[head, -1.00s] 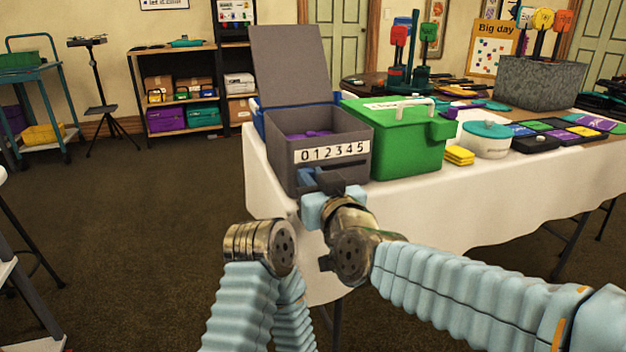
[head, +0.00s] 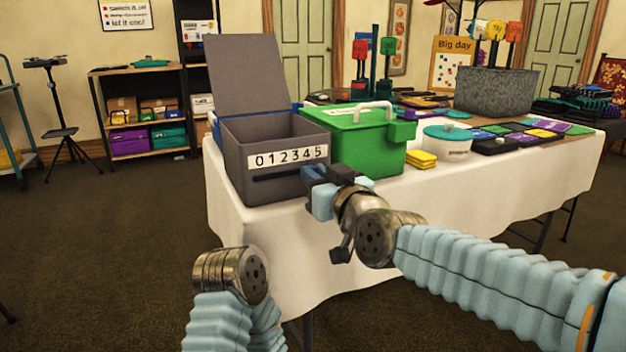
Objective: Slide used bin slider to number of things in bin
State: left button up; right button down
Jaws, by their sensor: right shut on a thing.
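The grey used bin (head: 232,165) stands on the near left corner of the table with its lid (head: 250,75) raised. A white strip (head: 288,157) reading 0 1 2 3 4 5 is on its front, above a dark horizontal slot (head: 280,172). My right gripper (head: 320,178) is at the right end of the slot, just below the 5. It is shut on the slider, which the fingers hide. The bin's contents cannot be made out now. My left arm's wrist is low at the front; its gripper is not seen.
A green lidded box (head: 365,145) stands close to the right of the bin. Yellow blocks (head: 421,159), a white tub (head: 447,148) and flat coloured pieces lie farther right on the white-clothed table (head: 480,190).

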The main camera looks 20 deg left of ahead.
jog(key=c, duration=1)
grip_release()
jog(key=shift+c, duration=0.2)
jog(key=v, duration=1.3)
jog(key=shift+s+d+b, duration=0.25)
jog(key=shift+s+b, duration=0.05)
jog(key=shift+b, duration=0.05)
